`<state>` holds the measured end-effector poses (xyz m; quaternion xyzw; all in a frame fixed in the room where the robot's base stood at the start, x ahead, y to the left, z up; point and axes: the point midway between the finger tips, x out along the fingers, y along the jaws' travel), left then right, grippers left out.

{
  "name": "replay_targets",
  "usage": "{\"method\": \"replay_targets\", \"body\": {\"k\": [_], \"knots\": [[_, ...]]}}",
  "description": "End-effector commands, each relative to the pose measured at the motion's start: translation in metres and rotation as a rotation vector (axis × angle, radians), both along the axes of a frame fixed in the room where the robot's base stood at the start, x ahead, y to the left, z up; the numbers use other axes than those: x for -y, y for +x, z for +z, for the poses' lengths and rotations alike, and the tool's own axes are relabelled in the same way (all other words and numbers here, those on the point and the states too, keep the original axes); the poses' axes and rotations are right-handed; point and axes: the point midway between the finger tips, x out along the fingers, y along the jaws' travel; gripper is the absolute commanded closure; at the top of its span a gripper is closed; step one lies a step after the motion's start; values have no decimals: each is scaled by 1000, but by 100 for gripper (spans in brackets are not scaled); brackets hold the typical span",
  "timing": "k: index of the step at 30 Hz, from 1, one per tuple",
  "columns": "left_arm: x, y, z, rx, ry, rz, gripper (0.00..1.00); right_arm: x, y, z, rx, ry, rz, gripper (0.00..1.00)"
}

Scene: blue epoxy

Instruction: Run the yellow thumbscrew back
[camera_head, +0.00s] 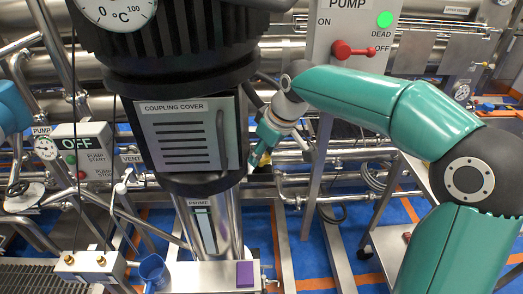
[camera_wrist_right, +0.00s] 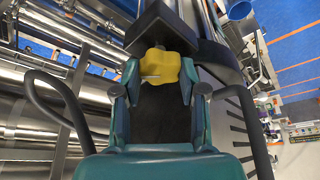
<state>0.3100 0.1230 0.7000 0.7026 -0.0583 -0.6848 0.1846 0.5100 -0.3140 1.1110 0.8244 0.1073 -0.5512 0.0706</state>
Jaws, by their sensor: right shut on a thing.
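The yellow thumbscrew (camera_wrist_right: 160,64) shows in the right wrist view, a lobed knob against a dark bracket or housing. My right gripper (camera_wrist_right: 158,78) is shut on it, one finger on each side. The coupling cover is a grey slotted plate with a handle, lying against the black pump body. My left gripper is out of view; only a teal piece of my left arm shows at the left edge.
A pump switch box (camera_head: 350,30) with a red lever and green light stands at the upper right. A grey box reading OFF (camera_head: 84,150) is at the left. Below are a blue cup (camera_head: 153,270) and a purple block (camera_head: 245,274). Pipes run behind.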

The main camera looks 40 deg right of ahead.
Motion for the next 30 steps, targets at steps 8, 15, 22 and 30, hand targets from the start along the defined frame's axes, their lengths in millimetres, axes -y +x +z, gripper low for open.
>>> {"method": "replay_targets", "body": {"k": [8,15,22,30], "knots": [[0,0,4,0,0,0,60,1,2,2,5,-2,119,93],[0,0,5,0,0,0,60,1,2,2,6,-4,151,93],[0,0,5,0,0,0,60,1,2,2,6,-4,151,93],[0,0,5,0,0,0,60,1,1,1,4,-3,152,48]]}}
